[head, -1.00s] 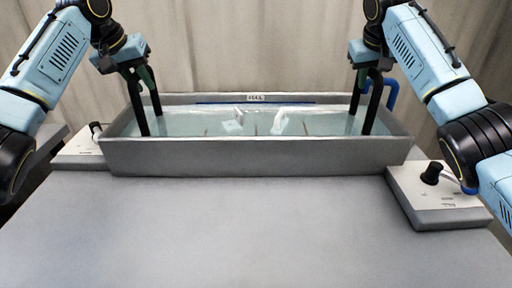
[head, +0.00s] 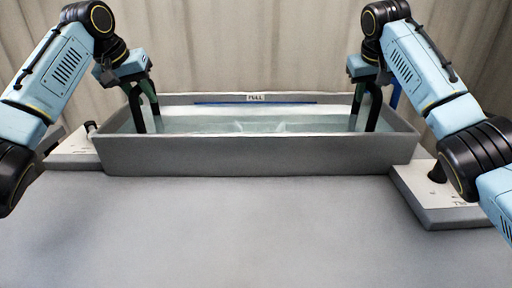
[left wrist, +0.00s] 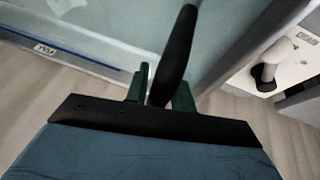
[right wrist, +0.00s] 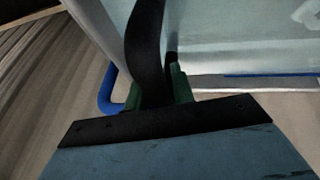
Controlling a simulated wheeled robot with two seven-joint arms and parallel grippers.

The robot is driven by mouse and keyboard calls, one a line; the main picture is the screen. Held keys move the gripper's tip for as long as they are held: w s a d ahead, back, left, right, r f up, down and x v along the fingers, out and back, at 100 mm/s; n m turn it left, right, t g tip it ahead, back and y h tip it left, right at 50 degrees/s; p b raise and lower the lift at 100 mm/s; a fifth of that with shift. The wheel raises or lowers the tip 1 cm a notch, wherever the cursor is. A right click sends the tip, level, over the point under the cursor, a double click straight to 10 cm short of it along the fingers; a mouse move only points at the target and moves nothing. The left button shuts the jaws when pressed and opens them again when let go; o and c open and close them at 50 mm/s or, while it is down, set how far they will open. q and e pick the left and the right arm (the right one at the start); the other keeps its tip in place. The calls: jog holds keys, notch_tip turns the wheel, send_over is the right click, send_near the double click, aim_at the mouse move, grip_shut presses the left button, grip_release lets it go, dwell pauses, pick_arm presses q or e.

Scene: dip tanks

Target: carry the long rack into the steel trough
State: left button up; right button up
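The steel trough (head: 250,155) stands across the far part of the table and holds pale liquid. The long rack shows mainly as its black end handles, one at the left (head: 137,112) and one at the right (head: 374,112), standing up inside the trough. White pieces (head: 262,127) barely show at the liquid's surface; the rest of the rack is hidden below. My left gripper (head: 149,88) has its green fingers shut around the left handle, also seen in the left wrist view (left wrist: 176,55). My right gripper (head: 366,88) is shut around the right handle, seen in the right wrist view (right wrist: 146,45).
White control panels with dark knobs stand beside the trough, at the left (head: 72,147) and right (head: 440,200). A blue pipe (right wrist: 108,95) runs at the trough's end by my right gripper. A small label (head: 256,98) is on the back rim. The grey table (head: 250,230) in front is clear.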

pick_arm(q)
jog(key=o, duration=0.3)
pick_arm(e)
jog(key=o, duration=0.3)
jog(key=shift+r, duration=0.1)
pick_arm(q)
jog(key=shift+r, duration=0.15)
pick_arm(e)
jog(key=shift+s+r, duration=0.1)
jog(key=shift+r, duration=0.15)
pick_arm(q)
jog(key=v, duration=1.2)
pick_arm(e)
jog(key=v, duration=1.1)
jog(key=shift+r, duration=0.25)
jog(key=shift+s, duration=0.1)
